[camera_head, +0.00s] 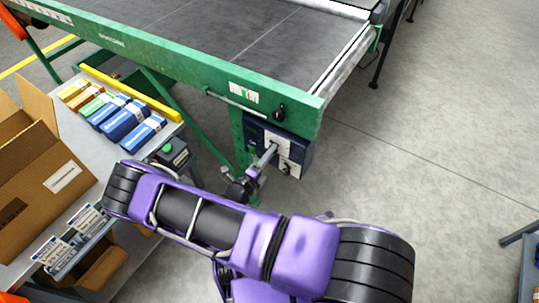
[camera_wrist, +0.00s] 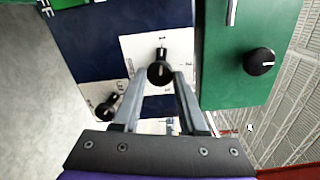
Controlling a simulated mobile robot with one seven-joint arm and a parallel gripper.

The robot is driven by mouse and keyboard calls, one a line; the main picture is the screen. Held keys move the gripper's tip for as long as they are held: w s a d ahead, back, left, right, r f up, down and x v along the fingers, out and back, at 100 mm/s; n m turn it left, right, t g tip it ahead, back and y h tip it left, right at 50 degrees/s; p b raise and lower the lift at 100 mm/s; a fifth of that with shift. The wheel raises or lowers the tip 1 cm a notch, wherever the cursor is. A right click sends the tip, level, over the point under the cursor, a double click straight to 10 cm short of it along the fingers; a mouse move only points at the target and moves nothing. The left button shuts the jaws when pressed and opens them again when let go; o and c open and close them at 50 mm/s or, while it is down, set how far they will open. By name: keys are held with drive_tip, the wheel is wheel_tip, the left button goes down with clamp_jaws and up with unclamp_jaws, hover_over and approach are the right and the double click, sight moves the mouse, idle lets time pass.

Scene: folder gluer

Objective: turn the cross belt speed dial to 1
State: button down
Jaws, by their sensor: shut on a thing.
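A dark blue control box (camera_head: 305,155) hangs under the green conveyor frame, and it also shows in the wrist view (camera_wrist: 95,50). It carries two black dials on white plates. My gripper (camera_wrist: 161,78) is shut on the upper dial (camera_wrist: 160,68) of the wrist view, with one finger on each side. That dial has a pale pointer mark. The other dial (camera_wrist: 107,105) sits lower left, clear of the fingers. In the head view my gripper (camera_head: 268,156) reaches the box's face and hides part of it. The plate labels are too small to read, so I cannot confirm which dial is cross belt speed.
A third black knob (camera_head: 279,111) is on the green frame (camera_head: 200,75) close by, also in the wrist view (camera_wrist: 258,61). At left stands a bench with a cardboard box (camera_head: 40,165), several small cartons (camera_head: 125,122) and a green push button (camera_head: 168,149).

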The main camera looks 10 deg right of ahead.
drive_tip(key=shift+n, duration=0.3)
drive_tip(key=shift+c, duration=2.3)
unclamp_jaws()
drive_tip(key=v, duration=1.7)
drive_tip(key=shift+s+a, duration=0.2)
drive_tip(key=shift+r, duration=0.1)
